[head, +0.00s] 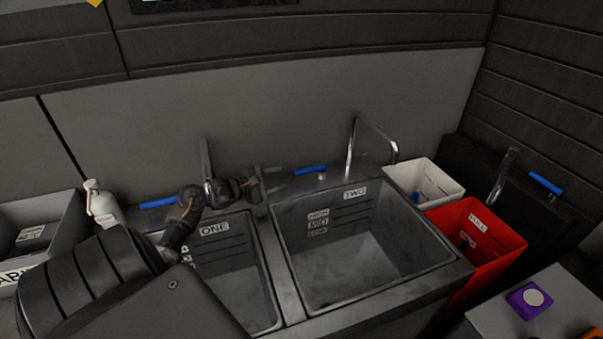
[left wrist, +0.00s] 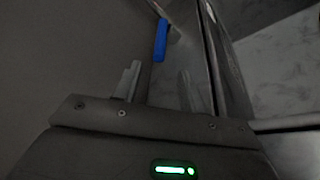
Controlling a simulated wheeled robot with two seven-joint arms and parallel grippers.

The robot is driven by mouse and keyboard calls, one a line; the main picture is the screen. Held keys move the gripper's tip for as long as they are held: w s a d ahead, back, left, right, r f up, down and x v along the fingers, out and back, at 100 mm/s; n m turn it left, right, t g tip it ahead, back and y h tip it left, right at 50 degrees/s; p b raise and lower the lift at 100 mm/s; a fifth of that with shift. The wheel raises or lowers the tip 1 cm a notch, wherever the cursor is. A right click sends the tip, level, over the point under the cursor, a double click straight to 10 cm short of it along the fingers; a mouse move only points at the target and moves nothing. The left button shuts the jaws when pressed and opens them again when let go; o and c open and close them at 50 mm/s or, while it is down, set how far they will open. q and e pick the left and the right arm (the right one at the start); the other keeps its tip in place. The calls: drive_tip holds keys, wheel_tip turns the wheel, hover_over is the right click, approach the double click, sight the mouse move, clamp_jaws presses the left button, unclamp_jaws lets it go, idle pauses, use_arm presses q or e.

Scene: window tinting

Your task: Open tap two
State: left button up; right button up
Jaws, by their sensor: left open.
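The sink basin marked TWO (head: 362,235) is in the middle of the head view and looks empty. Its curved metal tap spout (head: 350,148) stands at the back. Tap two's blue lever (head: 311,169) lies left of the spout, pointing left. My left gripper (head: 272,182) is behind the divider between the basins, left of the lever. In the left wrist view the open fingers (left wrist: 158,82) are empty, and the blue lever (left wrist: 160,40) lies ahead of them, apart from them. My right gripper is not in view.
Basin ONE (head: 225,260) is partly hidden by my left arm; its blue lever (head: 157,203) is behind that arm. A white bottle (head: 103,207) stands at left. A white bin (head: 428,179) and a red bin (head: 478,240) stand right of basin two. Another blue lever (head: 545,183) is at far right.

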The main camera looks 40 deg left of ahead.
sight(299, 173)
use_arm(q)
drive_tip(key=x, duration=1)
drive_tip(key=shift+w, duration=0.15)
drive_tip(key=shift+d, duration=0.1)
clamp_jaws()
